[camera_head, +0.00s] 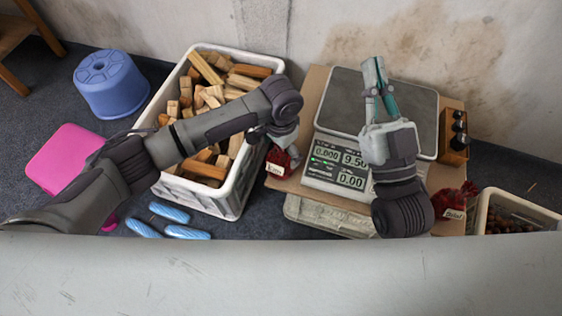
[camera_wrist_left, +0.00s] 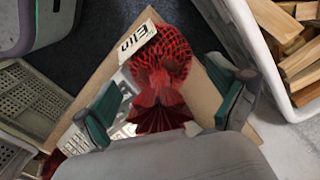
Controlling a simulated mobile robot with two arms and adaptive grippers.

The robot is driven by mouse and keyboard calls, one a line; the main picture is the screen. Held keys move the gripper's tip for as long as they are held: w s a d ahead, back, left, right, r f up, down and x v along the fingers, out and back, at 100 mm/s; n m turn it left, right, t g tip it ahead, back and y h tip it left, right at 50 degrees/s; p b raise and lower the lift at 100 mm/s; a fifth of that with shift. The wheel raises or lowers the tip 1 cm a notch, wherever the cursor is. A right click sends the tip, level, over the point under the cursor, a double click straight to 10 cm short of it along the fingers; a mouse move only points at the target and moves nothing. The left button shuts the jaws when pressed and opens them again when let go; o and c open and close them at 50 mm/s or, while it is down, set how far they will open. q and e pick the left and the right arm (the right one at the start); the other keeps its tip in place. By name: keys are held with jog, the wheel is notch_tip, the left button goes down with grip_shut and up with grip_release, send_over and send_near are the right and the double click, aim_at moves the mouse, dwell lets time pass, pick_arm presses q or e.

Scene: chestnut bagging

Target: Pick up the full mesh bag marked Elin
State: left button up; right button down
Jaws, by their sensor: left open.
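The red mesh bag with a white label reading Elin (camera_wrist_left: 160,58) stands on the brown board beside the scale. Its gathered red top spreads towards the camera. In the head view the bag (camera_head: 283,158) shows just below my left gripper (camera_head: 277,138), partly hidden by it. In the left wrist view my left gripper (camera_wrist_left: 168,105) is open, with one teal-padded finger on each side of the bag's gathered top; I cannot tell whether they touch it. My right gripper (camera_head: 378,82) is over the scale pan, with nothing visible in it; its opening is unclear.
The scale (camera_head: 337,88) stands right of the bag. A white crate of wood blocks (camera_head: 233,205) is close on the left. Another labelled red bag (camera_head: 452,199) is at the right, beside a bin of chestnuts (camera_head: 484,209). A wooden holder (camera_head: 455,155) stands behind it.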

pick_arm(q)
grip_shut()
dwell(0.5)
jog(key=shift+r, duration=0.2)
